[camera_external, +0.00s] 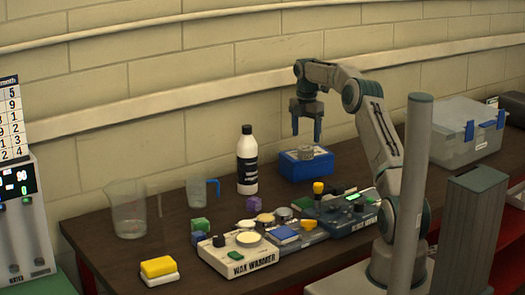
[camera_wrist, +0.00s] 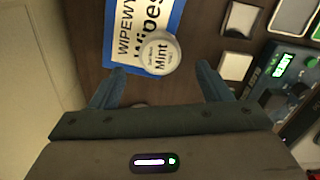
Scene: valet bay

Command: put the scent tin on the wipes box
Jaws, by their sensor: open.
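The scent tin (camera_external: 307,152) is a small round grey tin resting on top of the blue wipes box (camera_external: 301,172). In the wrist view the tin (camera_wrist: 160,54) shows a pale lid reading "Mint". It covers part of the white label on the wipes box (camera_wrist: 122,40), toward the box's near edge in that view. My gripper (camera_external: 306,134) is open and empty, pointing down above the tin, apart from it. In the wrist view the fingers of my gripper (camera_wrist: 160,75) stand wide on either side, with the tin between and beyond them.
A black-and-white bottle (camera_external: 247,165) stands left of the box. A blue-handled cup (camera_external: 198,192), a clear jug (camera_external: 127,210) and a wax warmer (camera_external: 236,258) are farther left and forward. A second device (camera_external: 342,215) sits in front. A grey case (camera_external: 455,135) is at right.

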